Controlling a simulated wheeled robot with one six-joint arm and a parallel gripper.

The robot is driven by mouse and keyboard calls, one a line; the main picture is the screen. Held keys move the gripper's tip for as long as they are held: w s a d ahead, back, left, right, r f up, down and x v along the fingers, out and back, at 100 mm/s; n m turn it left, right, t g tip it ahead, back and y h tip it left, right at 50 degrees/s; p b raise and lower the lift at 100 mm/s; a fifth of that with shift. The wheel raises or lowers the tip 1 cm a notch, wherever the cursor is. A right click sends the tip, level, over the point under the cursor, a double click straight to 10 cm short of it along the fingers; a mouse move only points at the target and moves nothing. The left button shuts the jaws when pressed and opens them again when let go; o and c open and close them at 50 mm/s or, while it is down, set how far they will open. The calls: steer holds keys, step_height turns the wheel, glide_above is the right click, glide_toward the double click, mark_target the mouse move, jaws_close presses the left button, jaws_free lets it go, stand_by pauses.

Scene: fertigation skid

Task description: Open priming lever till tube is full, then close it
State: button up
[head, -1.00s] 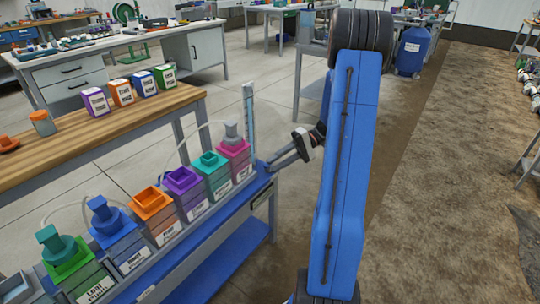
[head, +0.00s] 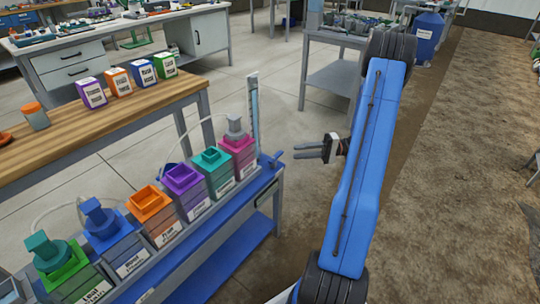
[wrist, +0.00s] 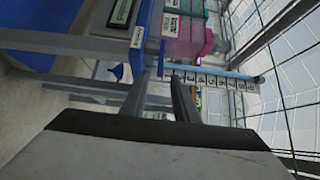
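The clear upright tube (head: 254,115) stands at the far right end of the skid, beside the pink unit. It looks pale blue inside, but I cannot read its level. In the wrist view the tube (wrist: 222,80) lies sideways with a number scale along it. A small blue lever (head: 272,161) sits at the skid's end below the tube. A blue piece (wrist: 122,73) in the wrist view may be this lever. My gripper (head: 297,152) is to the right of the lever, apart from it.
The skid (head: 225,225) carries a row of coloured, labelled units; the green and blue ones have caps. A wooden bench (head: 110,125) with several labelled boxes stands behind. A grey table (head: 335,80) stands behind my arm. The floor right of the skid is clear.

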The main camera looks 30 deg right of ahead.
mark_target(276, 154)
steer(key=x, duration=1.3)
jaws_close()
